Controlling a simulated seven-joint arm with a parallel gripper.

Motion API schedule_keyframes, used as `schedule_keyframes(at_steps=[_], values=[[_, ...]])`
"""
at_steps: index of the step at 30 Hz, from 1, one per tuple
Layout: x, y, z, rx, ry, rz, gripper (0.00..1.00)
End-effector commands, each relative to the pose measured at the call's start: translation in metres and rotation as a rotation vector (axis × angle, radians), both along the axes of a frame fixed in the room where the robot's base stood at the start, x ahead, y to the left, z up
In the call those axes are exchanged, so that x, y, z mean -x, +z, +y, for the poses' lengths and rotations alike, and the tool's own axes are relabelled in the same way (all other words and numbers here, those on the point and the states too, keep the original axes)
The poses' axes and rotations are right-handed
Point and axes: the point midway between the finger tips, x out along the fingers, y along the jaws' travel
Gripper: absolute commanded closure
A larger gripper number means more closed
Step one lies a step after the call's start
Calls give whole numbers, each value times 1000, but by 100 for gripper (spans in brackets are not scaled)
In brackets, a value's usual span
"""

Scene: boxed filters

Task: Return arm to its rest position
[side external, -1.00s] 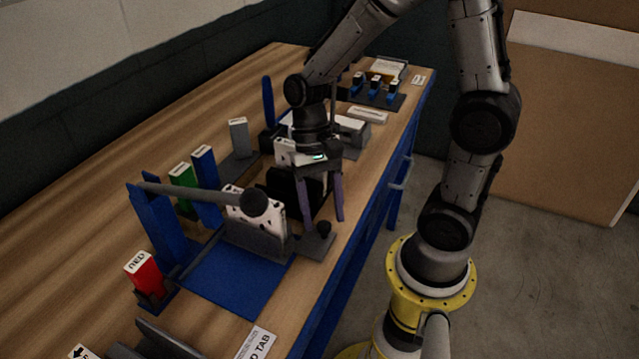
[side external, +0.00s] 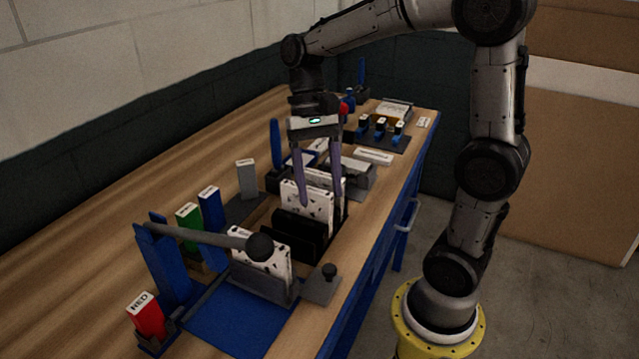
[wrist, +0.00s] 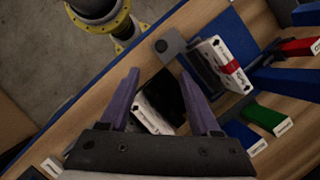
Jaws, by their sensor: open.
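My gripper (side external: 318,165) is open and empty, with its purple fingers pointing down above the black rack (side external: 297,236). A white speckled box (side external: 310,196) stands in that rack below the fingers. The wrist view shows the open fingers (wrist: 166,93) with the white box (wrist: 152,118) seen between them, lower down. A second white speckled box (side external: 262,252) stands in the grey holder on the blue tray, clear of my gripper. In the wrist view this box (wrist: 212,62) has a red band on it.
A grey bar with a black knob (side external: 260,246) reaches over the blue tray (side external: 235,315). Red (side external: 146,314), green (side external: 188,221), blue (side external: 210,207) and grey (side external: 246,176) labelled blocks stand on the left.

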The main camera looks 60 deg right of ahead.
Motion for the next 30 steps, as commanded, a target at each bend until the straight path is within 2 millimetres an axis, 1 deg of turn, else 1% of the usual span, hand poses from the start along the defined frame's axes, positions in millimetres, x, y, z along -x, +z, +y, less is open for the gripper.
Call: schedule_keyframes(at_steps=[5,8,9,11,13,17,21,24,27,30], values=[[0,0,1,0,2,0,37],[2,7,5,6,17,-28,37],[5,12,7,10,26,-51,37],[15,21,13,19,45,-84,37],[30,29,18,40,75,-143,37],[58,34,24,91,176,-303,37],[82,29,23,156,323,-493,37],[93,22,20,209,436,-622,37],[98,14,16,264,545,-728,37],[96,5,10,315,646,-794,37]])
